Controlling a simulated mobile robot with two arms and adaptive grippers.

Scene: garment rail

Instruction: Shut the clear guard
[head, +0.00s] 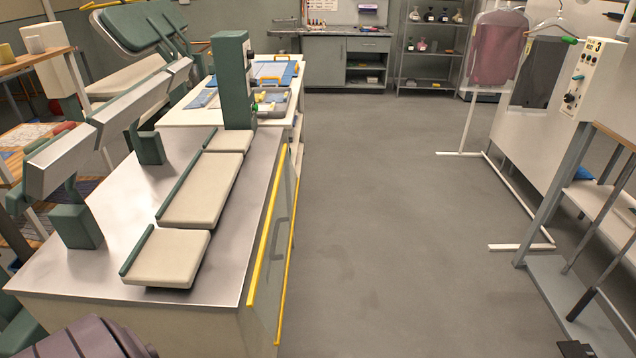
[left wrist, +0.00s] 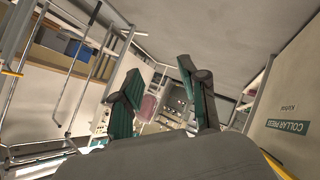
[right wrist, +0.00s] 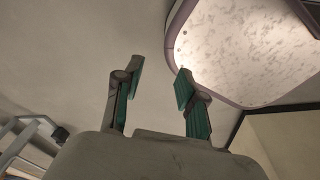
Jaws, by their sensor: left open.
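The clear guard (head: 271,262) is a see-through panel with yellow edge bars. In the head view it hangs down along the right side of the collar press (head: 122,245), below the steel top. A grey handle shape (head: 281,226) shows at the panel. My left gripper (left wrist: 158,70) is open and empty in the left wrist view. The cream press side with its COLLAR PRESS label (left wrist: 287,127) is to its right, apart from the fingers. My right gripper (right wrist: 160,66) is open and empty in the right wrist view. Neither gripper shows in the head view.
Cream padded bucks (head: 202,188) and a green post (head: 233,80) stand on the press top. The grey floor (head: 390,200) right of the press is clear. A white rail frame (head: 522,247) and a control box (head: 590,78) stand at the right.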

